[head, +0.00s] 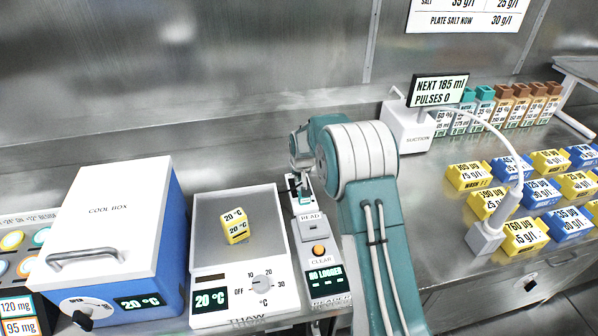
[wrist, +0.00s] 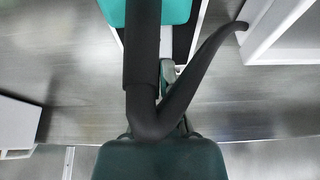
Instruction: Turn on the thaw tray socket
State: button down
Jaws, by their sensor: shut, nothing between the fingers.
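The thaw tray (head: 205,255) is a white unit with a metal plate, a lit 20 °C display and a dial (head: 262,283). A yellow block (head: 234,226) marked 20 °C stands on its plate. My gripper (head: 303,192) is shut and empty, reaching down just right of the tray's back corner, partly hidden by my arm. In the wrist view a dark green part of my gripper fills the bottom. Dark bars meet above it; the curved one runs to a white box (wrist: 285,30), and I cannot tell whether they are cable or fingers. No socket or switch is clearly visible.
A white and blue cool box (head: 110,210) stands left of the tray. The reader (head: 312,245), with an orange button, stands close on the right. Further right are the suction unit (head: 408,130), several bottles and several yellow and blue blocks. The steel wall closes the back.

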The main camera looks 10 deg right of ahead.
jog(key=shift+w+f, duration=0.1)
jog(key=shift+f, duration=0.05)
jog(key=shift+w+f+g, duration=0.1)
jog(key=shift+f+g, duration=0.1)
jog(key=shift+g, duration=0.1)
dwell(0.4)
jog(key=shift+s+r, duration=0.2)
jog(key=shift+s, duration=0.65)
jog(key=shift+r, duration=0.1)
jog(key=v, duration=1.1)
jog(key=shift+r, duration=0.3)
jog(key=shift+s, duration=0.1)
